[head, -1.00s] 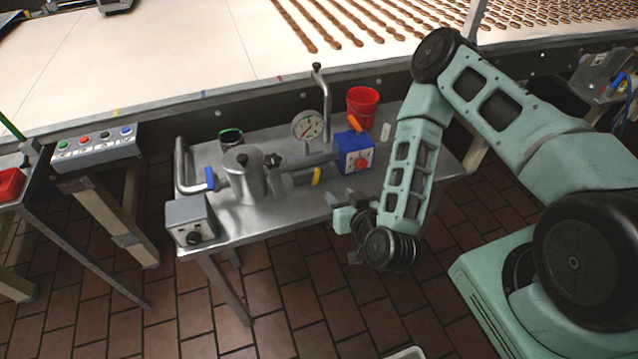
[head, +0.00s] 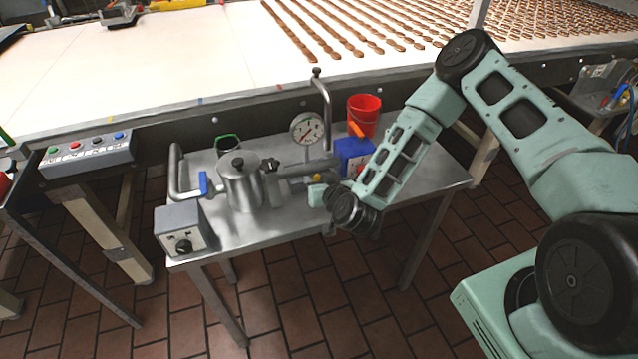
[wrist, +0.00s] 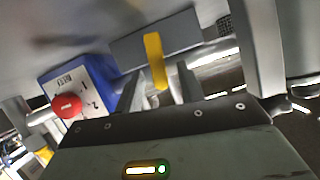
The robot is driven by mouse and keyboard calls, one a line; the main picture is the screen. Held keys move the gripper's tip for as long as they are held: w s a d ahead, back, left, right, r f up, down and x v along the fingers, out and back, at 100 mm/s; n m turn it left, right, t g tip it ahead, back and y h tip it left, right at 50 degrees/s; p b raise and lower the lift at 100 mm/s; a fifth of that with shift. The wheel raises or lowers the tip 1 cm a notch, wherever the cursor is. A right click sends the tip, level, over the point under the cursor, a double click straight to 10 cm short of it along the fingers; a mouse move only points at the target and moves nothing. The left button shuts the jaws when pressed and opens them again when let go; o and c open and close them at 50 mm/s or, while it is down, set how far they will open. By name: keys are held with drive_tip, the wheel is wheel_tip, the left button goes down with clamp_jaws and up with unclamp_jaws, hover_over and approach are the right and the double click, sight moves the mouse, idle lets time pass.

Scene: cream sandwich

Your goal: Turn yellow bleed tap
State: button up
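The yellow bleed tap (head: 318,177) is a small yellow lever on the pipework of the metal table, low in front of the gauge. In the wrist view the yellow lever (wrist: 153,58) stands out from a grey block, its lower end between the two fingers. My gripper (wrist: 164,72) is open, with one finger on each side of the lever and visible gaps. In the head view my gripper (head: 314,194) is at the tap, and my wrist partly hides the fingers. I cannot tell whether either finger touches the lever.
A blue box (head: 352,149) with a red knob (wrist: 66,106) and orange lever is right beside the tap. A steel vessel (head: 240,184) stands left, a gauge (head: 307,128) behind, and a red bucket (head: 364,114) back right.

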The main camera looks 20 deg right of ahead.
clamp_jaws()
drive_tip(key=shift+d, duration=0.1)
drive_tip(key=m+b, duration=0.1)
drive_tip(key=d+f+m+y+b, duration=0.1)
drive_tip(key=b, duration=0.1)
drive_tip(key=shift+d+m+y, duration=0.2)
drive_tip(key=shift+m+y, duration=0.1)
drive_tip(key=shift+d+m+y+b, duration=0.25)
drive_tip(key=shift+m+y+b, duration=0.15)
drive_tip(key=shift+m+b, duration=0.4)
unclamp_jaws()
